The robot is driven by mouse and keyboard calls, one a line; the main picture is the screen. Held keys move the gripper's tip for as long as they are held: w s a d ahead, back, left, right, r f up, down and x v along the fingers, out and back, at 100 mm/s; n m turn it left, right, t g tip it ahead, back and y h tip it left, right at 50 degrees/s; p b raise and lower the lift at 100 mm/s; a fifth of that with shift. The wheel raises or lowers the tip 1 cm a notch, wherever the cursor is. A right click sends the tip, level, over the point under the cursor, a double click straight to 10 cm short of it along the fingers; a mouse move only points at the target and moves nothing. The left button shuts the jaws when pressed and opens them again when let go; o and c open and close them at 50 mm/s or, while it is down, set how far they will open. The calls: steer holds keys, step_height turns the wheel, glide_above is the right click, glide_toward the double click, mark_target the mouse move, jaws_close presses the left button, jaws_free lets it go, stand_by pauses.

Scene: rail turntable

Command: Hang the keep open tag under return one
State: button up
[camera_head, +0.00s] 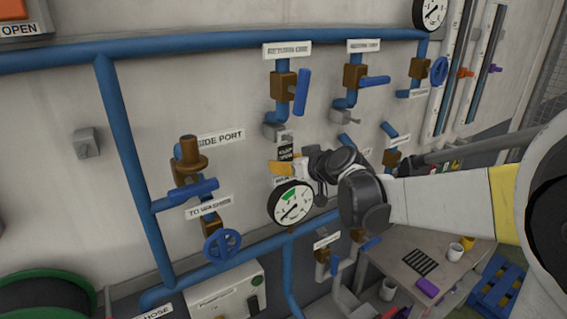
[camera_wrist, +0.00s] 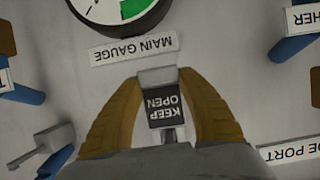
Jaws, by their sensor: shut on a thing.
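The keep open tag (camera_head: 286,152) is black with white lettering and stands upright in the head view. In the wrist view the tag (camera_wrist: 163,108) appears upside down between my gripper's tan fingers. My gripper (camera_head: 284,168) is shut on its pale grey end piece (camera_wrist: 158,76), just above the main gauge label (camera_wrist: 134,49). The return one label (camera_head: 287,50) is above a brown valve (camera_head: 283,85) with a blue lever. A grey bracket (camera_head: 276,131) sits below this valve, just above the tag. I cannot tell whether tag and bracket touch.
The main gauge (camera_head: 291,204) is just below my gripper. The side port valve (camera_head: 190,160) and its blue pipes are to the left. A second labelled valve (camera_head: 354,77) with a grey bracket is to the right. A table (camera_head: 405,270) stands at lower right.

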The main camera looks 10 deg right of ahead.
steer(key=o, duration=1)
steer(key=v, duration=1.2)
steer(key=s+f+m+g+h+b, duration=0.1)
steer(key=s+f+g+b, duration=0.1)
steer(key=s+f+b, duration=0.5)
steer(key=s+a+f+m+g+h+b, duration=0.1)
steer(key=s+f+b, duration=0.6)
steer(key=f+b, duration=1.1)
steer(key=s+a+f+m+g+h+b, duration=0.1)
steer(key=s+f+b, duration=0.7)
steer(key=f, duration=1.7)
steer(key=g+h+b, duration=0.1)
steer(key=g+b, duration=0.1)
steer(key=b, duration=0.2)
steer(key=shift+a+f+m+b, duration=0.25)
steer(key=shift+f+m+b, duration=0.05)
steer(key=shift+f, duration=0.05)
steer(key=shift+w, duration=0.1)
